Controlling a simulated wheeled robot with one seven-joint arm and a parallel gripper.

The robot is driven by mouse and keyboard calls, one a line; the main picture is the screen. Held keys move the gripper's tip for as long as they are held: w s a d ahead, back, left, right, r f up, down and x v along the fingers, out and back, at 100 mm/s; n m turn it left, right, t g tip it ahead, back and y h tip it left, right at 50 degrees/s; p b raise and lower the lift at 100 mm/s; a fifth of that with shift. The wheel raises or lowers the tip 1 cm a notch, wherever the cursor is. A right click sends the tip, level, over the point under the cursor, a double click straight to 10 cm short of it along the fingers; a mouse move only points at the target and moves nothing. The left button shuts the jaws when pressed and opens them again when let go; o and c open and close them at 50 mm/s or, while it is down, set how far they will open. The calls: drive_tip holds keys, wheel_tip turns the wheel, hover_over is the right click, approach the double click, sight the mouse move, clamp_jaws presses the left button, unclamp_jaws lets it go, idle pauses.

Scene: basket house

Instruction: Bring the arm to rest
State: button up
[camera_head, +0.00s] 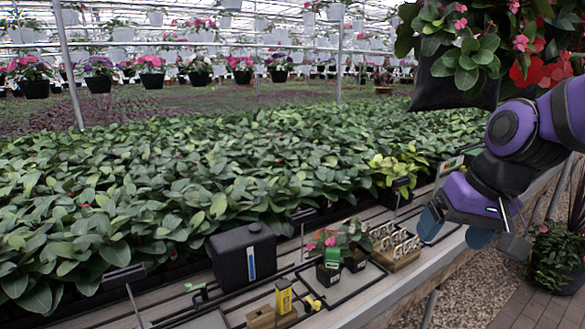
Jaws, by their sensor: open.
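My purple and black arm (515,150) comes in from the right edge and bends down over the front edge of the bench. My gripper (456,230) hangs at its lower end, pointing down, with its blue fingertips apart and nothing seen between them. It is to the right of the block with several white hooked pieces (394,243) and looks clear of it.
The slatted bench (440,255) carries a black canister (243,257), small potted plants (338,250) and a yellow bottle (283,296). Dense leafy plants (180,185) fill the area behind. A hanging basket (455,90) is above my arm. Gravel (480,290) lies right of the bench.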

drive_tip(key=s+d+r+t+h, duration=0.2)
drive_tip(key=s+d+r, duration=0.3)
drive_tip(key=s, duration=0.5)
drive_tip(key=shift+s+r, duration=0.25)
drive_tip(key=shift+r, duration=0.2)
drive_tip(key=shift+d, duration=0.1)
idle(0.9)
